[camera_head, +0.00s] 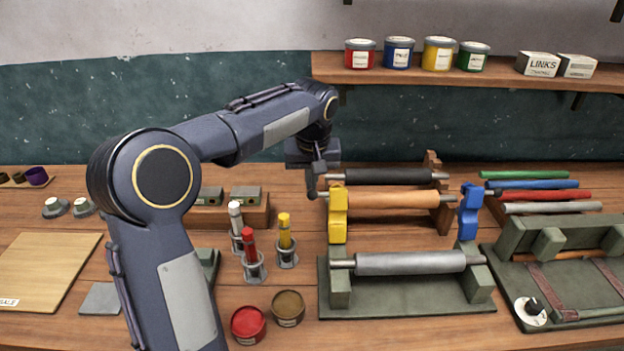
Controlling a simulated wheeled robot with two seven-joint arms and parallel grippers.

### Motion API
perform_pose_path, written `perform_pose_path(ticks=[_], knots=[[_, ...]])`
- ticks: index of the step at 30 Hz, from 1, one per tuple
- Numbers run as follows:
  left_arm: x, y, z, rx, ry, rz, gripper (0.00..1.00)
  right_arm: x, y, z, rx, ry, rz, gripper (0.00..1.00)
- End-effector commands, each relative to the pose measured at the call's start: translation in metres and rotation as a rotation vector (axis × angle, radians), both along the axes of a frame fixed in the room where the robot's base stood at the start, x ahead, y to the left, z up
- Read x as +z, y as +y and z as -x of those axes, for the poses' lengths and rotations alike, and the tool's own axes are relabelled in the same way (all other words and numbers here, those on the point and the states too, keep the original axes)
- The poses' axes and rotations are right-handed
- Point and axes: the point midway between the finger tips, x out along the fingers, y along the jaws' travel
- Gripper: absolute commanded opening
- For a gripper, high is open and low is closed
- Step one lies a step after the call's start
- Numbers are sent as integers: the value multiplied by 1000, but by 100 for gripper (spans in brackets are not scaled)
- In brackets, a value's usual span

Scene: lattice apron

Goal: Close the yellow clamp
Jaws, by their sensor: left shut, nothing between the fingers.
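The yellow clamp (338,222) stands upright above the left post of the green roller stand (408,300), at the left end of the tan roller (392,200). I cannot tell from its shape whether it is closed. A similar blue clamp (468,212) stands above the right post. My left gripper (313,192) points down, shut and empty, just left of the yellow clamp's top. I cannot tell whether it touches the clamp. The grey roller (410,263) lies across the stand's posts. My right gripper is not in view.
A dark roller (385,177) lies behind the tan one. Red (249,250), yellow (285,235) and white (236,222) tubes stand in holders to the left. Open red (248,324) and brown (287,308) tins are in front. A green press (560,240) stands at right. A shelf (480,78) holds paint tins.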

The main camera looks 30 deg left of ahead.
Motion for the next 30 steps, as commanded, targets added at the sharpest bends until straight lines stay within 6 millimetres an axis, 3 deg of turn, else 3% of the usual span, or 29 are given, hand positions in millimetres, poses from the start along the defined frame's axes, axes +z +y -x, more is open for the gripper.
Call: perform_pose_path(ticks=[16,30], knots=[[1,-6,9,-1,-2,-1,0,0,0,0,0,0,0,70],[4,-12,17,0,-66,-43,0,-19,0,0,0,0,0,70]])
